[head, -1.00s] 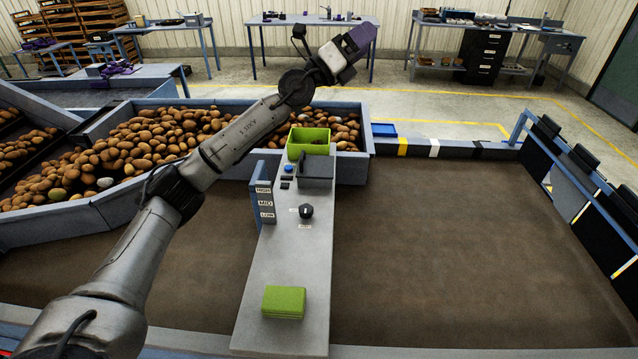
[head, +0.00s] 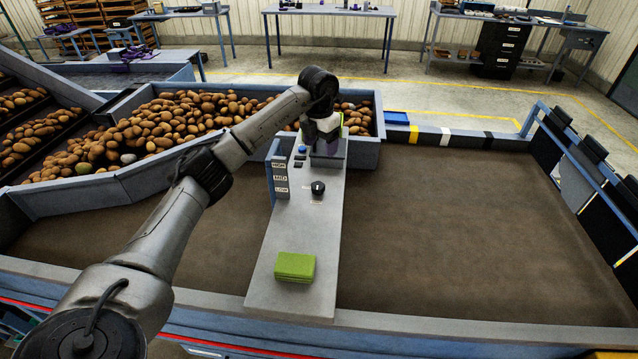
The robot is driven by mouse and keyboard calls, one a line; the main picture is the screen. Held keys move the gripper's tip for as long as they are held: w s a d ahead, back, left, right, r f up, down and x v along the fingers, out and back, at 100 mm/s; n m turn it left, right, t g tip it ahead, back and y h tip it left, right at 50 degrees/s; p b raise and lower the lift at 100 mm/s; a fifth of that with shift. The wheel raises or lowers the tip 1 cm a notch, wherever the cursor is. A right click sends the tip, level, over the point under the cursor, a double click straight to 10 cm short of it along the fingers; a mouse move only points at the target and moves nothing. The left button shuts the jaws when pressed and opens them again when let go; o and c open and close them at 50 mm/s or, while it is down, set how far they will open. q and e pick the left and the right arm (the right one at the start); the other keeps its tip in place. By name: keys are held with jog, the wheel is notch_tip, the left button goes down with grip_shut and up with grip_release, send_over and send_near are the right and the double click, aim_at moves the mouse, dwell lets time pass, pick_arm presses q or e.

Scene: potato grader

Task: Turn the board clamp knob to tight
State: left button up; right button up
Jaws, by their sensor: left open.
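A round black knob (head: 318,187) with a pale pointer mark sits on the long grey board (head: 290,235), with small labels beside it too small to read. Its pointer seems to face away from me, toward the far end. My left gripper (head: 320,152) points down over the far end of the board, beyond the knob and apart from it. It is open, with no object visible in it; its fingertips are partly hidden by the grey holder there. My right gripper is not in view.
A grey holder (head: 335,160) and a blue button (head: 302,150) are near the gripper. A HIGH/MID/LOW plate (head: 280,178) stands left of the knob. A green block (head: 295,266) lies at the near end. A potato-filled trough (head: 115,182) runs behind; the brown belt (head: 450,240) is clear.

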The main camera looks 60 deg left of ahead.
aim_at(319, 185)
pick_arm(q)
jog(key=shift+g, duration=0.3)
jog(key=f, duration=1.3)
jog(key=shift+s+d+f, duration=0.1)
jog(key=shift+s+f, duration=0.25)
jog(key=shift+f, duration=0.05)
jog(key=c, duration=0.9)
